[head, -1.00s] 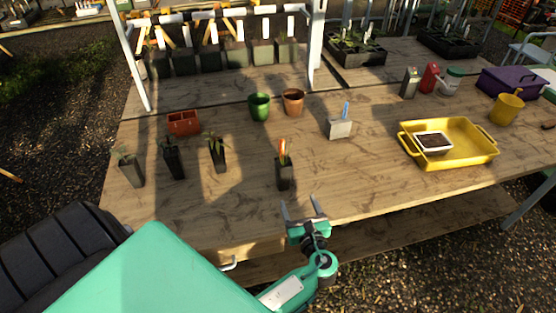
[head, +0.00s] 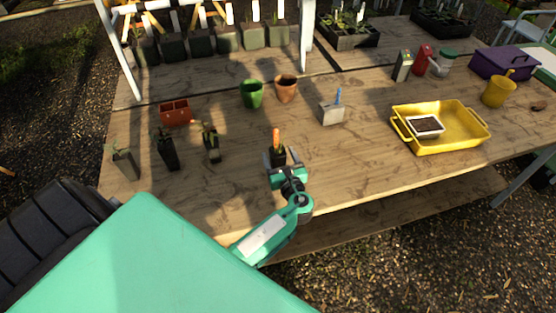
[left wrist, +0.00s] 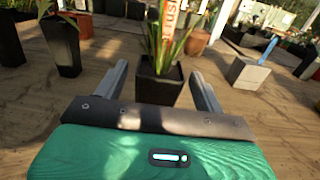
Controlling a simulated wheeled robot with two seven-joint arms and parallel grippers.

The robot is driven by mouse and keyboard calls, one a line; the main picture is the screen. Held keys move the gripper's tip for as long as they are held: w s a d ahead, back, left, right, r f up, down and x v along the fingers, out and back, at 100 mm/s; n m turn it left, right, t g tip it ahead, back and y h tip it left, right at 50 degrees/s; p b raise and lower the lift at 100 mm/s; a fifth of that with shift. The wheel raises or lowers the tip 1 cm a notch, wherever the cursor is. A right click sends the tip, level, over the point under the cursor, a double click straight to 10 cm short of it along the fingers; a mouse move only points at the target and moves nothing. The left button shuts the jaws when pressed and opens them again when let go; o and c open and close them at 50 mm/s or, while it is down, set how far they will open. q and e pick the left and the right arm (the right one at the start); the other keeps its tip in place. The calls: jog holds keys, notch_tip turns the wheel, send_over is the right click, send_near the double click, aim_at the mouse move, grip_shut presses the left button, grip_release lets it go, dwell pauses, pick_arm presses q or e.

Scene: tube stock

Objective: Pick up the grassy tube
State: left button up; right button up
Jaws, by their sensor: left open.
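A dark square tube with long grassy leaves and an orange label (head: 278,156) stands upright near the front of the wooden bench. It also shows in the left wrist view (left wrist: 160,86), straight ahead, with its top cut off by the frame. My left gripper (head: 281,156) is open at the tube, with its fingers low on either side. In the left wrist view the open fingers (left wrist: 161,78) point at the tube, one to its left and one to its right, with gaps showing. I cannot tell how deep the tube sits between them. My right gripper is not in view.
Other dark planted tubes (head: 167,152) stand to the left. A terracotta block pot (head: 176,113), a green pot (head: 251,96) and a brown pot (head: 286,88) stand behind. A grey block with a blue tag (head: 331,114) and a yellow tray (head: 463,143) are to the right.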

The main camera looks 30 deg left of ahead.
aim_at(276, 150)
pick_arm(q)
jog(key=x, duration=0.3)
jog(key=shift+a, duration=0.15)
jog(key=c, duration=1.1)
jog(key=shift+c, duration=0.2)
